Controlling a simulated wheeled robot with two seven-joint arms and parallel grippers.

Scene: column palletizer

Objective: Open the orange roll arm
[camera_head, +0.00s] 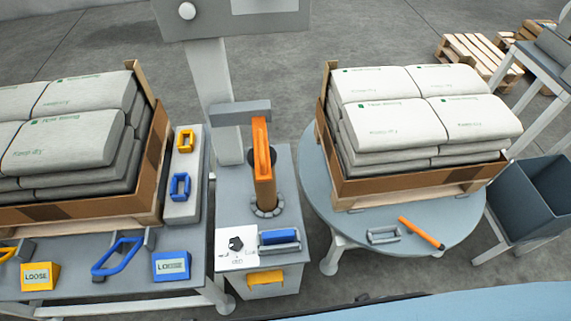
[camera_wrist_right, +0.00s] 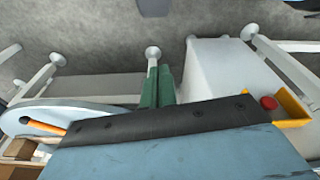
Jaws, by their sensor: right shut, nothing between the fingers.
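The orange roll arm (camera_head: 263,150) stands upright on a round collar on top of the grey cabinet (camera_head: 282,180), in front of the grey post in the head view. A grey block sits behind its top. Neither gripper shows in the head view, so both are away from the arm there. In the right wrist view, two green finger-like parts (camera_wrist_right: 157,88) lie side by side in the middle; I take them as my right gripper, shut and empty. They are seen against the floor and a pale table leg, and the orange roll arm does not show there. My left gripper is out of view.
Stacked sacks stand on the left table and on the round blue table (camera_head: 335,222). A blue handle (camera_head: 279,238) and a knob panel sit on the cabinet's front. A dark bin (camera_head: 530,195) stands far right.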

